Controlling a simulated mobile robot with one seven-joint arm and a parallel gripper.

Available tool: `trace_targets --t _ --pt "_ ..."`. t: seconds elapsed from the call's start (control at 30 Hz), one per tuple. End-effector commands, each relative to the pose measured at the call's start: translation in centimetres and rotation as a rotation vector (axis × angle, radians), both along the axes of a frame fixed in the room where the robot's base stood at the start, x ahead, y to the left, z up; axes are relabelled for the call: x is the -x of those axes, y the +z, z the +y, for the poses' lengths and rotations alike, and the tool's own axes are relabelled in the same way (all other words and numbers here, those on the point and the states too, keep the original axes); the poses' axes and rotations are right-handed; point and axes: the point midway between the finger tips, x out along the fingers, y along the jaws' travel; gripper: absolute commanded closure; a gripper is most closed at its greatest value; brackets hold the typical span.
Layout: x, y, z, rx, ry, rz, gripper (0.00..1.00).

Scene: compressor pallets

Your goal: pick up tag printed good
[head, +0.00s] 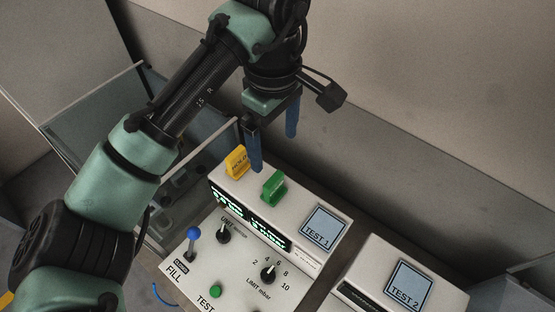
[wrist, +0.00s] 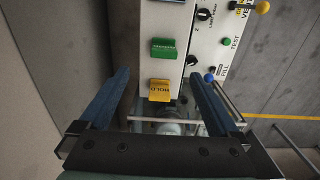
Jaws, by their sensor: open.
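A green tag (head: 273,187) stands upright on top of the white TEST 1 unit. It also shows in the wrist view (wrist: 164,48), with print too small to read surely. A yellow tag (head: 237,161) printed HOLD stands to its left, near the unit's end; it shows in the wrist view (wrist: 159,90) below the green one. My gripper (head: 273,153) is open and empty, its blue fingers pointing down above and behind the tags. In the wrist view the fingers (wrist: 159,75) are spread wide on either side, with the yellow tag in the gap and the green tag beyond.
The TEST 1 unit (head: 300,247) has a sloped panel with a blue-knobbed lever (head: 193,234) and dials. A TEST 2 unit (head: 375,262) stands to its right. A clear-walled bin (head: 100,125) is at the left. A plain wall (head: 430,110) rises behind.

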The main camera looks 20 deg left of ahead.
Motion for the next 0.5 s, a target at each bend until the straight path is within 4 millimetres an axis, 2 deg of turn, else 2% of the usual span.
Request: trace_targets --t 0.3,0.5 --pt "0.3 -5.5 0.1 0.0 0.009 0.013 0.03" --pt "0.2 -7.4 0.2 -0.003 0.008 0.008 0.03"
